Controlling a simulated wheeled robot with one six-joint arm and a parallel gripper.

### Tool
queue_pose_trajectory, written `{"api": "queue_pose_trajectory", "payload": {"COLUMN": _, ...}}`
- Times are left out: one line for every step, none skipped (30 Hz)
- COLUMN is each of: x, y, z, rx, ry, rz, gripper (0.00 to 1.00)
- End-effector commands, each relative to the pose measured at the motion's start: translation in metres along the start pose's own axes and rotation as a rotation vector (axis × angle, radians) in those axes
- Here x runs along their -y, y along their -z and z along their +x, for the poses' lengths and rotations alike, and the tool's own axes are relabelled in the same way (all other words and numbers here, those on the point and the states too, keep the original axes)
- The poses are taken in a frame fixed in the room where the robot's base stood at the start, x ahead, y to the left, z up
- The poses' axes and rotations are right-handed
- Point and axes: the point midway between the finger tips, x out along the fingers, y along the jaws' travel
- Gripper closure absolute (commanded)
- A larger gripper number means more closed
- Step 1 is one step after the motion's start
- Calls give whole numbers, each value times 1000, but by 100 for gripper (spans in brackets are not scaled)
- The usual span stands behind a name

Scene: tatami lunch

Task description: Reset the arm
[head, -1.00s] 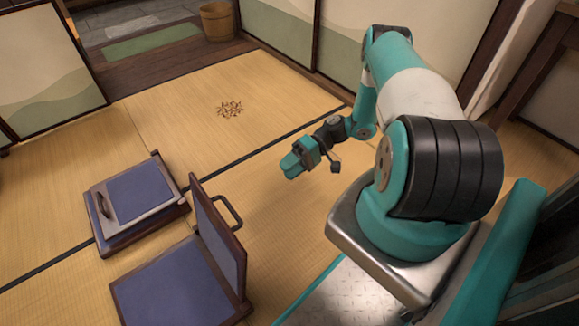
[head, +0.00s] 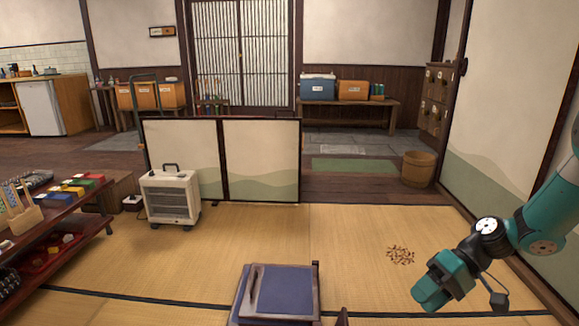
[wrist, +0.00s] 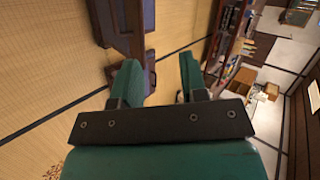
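My arm reaches in from the right edge of the head view, teal with dark joints, bent at the elbow. My gripper (head: 432,294) hangs above the tatami at the lower right. In the wrist view my gripper (wrist: 163,82) has its two teal fingers apart, with nothing between them. The fingers touch nothing that I can see. The arm's base is out of view now.
A floor seat with a blue cushion (head: 285,290) lies on the tatami, left of my gripper. Small brown pieces (head: 400,256) are scattered behind it. A white heater (head: 171,197), a low screen (head: 261,160) and a bucket (head: 418,168) stand farther back.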

Motion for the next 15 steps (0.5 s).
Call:
{"api": "queue_pose_trajectory", "payload": {"x": 32, "y": 1, "z": -2, "rx": 24, "ry": -53, "rz": -37, "gripper": 60}}
{"api": "queue_pose_trajectory", "payload": {"x": 48, "y": 0, "z": -1, "rx": 36, "ry": -82, "rz": -52, "gripper": 60}}
{"api": "queue_pose_trajectory", "payload": {"x": 69, "y": -3, "z": -1, "rx": 51, "ry": -122, "rz": -72, "gripper": 60}}
{"api": "queue_pose_trajectory", "payload": {"x": 85, "y": -6, "z": 0, "rx": 60, "ry": -149, "rz": -89, "gripper": 60}}
{"api": "queue_pose_trajectory", "payload": {"x": 100, "y": -10, "z": 1, "rx": 67, "ry": -178, "rz": -107, "gripper": 60}}
{"api": "queue_pose_trajectory", "payload": {"x": 120, "y": -16, "z": 2, "rx": 76, "ry": -215, "rz": -129, "gripper": 60}}
{"api": "queue_pose_trajectory", "payload": {"x": 135, "y": -22, "z": 4, "rx": 80, "ry": -242, "rz": -147, "gripper": 60}}
{"api": "queue_pose_trajectory", "payload": {"x": 149, "y": -29, "z": 5, "rx": 84, "ry": -267, "rz": -166, "gripper": 60}}
{"api": "queue_pose_trajectory", "payload": {"x": 166, "y": -38, "z": 7, "rx": 88, "ry": -302, "rz": -192, "gripper": 60}}
{"api": "queue_pose_trajectory", "payload": {"x": 179, "y": -46, "z": 9, "rx": 89, "ry": -326, "rz": -210, "gripper": 60}}
{"api": "queue_pose_trajectory", "payload": {"x": 190, "y": -55, "z": 11, "rx": 89, "ry": -348, "rz": -229, "gripper": 60}}
{"api": "queue_pose_trajectory", "payload": {"x": 203, "y": -66, "z": 13, "rx": 87, "ry": -376, "rz": -253, "gripper": 60}}
{"api": "queue_pose_trajectory", "payload": {"x": 212, "y": -74, "z": 14, "rx": 86, "ry": -394, "rz": -269, "gripper": 60}}
{"api": "queue_pose_trajectory", "payload": {"x": 219, "y": -82, "z": 15, "rx": 83, "ry": -411, "rz": -284, "gripper": 60}}
{"api": "queue_pose_trajectory", "payload": {"x": 228, "y": -92, "z": 17, "rx": 78, "ry": -431, "rz": -303, "gripper": 60}}
